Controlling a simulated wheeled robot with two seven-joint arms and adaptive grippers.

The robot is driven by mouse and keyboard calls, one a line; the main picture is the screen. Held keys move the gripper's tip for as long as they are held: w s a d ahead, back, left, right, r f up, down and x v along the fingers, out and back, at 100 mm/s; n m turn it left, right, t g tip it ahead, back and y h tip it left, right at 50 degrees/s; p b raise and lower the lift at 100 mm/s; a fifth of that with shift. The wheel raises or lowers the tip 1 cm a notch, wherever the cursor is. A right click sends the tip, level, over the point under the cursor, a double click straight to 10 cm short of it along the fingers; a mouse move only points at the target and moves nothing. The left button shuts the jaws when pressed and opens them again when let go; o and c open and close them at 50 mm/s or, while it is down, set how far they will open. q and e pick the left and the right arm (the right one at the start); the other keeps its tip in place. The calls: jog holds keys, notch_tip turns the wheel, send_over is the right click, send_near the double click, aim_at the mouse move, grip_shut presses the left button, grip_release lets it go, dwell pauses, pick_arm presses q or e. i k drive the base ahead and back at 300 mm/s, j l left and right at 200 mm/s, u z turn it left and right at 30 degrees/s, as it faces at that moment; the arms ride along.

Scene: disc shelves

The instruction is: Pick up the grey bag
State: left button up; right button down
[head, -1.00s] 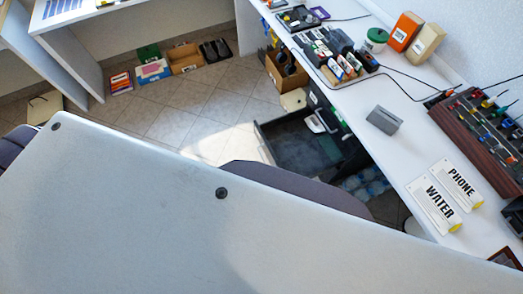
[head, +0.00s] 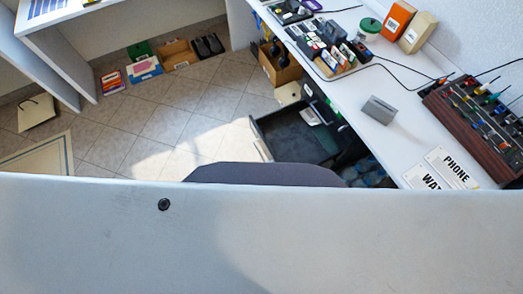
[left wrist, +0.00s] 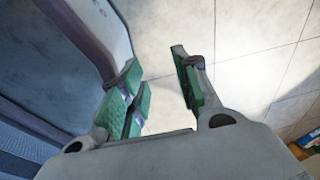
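I see no bag that is clearly grey. A pale beige, flat thing with a dark handle (head: 36,112), possibly a bag, lies on the floor at the left of the head view. My left gripper (left wrist: 157,78) shows only in the left wrist view. Its green-padded fingers are apart, with only pale tiled floor visible between them. Neither gripper shows in the head view, where a large pale part of mine hides the lower portion.
A white desk (head: 345,82) runs along the right, with a small grey block (head: 378,110) and a tool rack (head: 480,118). An open dark drawer (head: 292,137) juts out below it. Boxes stand by the back wall. Tiled floor (head: 180,122) is clear in the middle.

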aim_at(375, 108)
jog(key=z, duration=1.3)
jog(key=k+j+u, duration=0.15)
jog(key=u, duration=0.25)
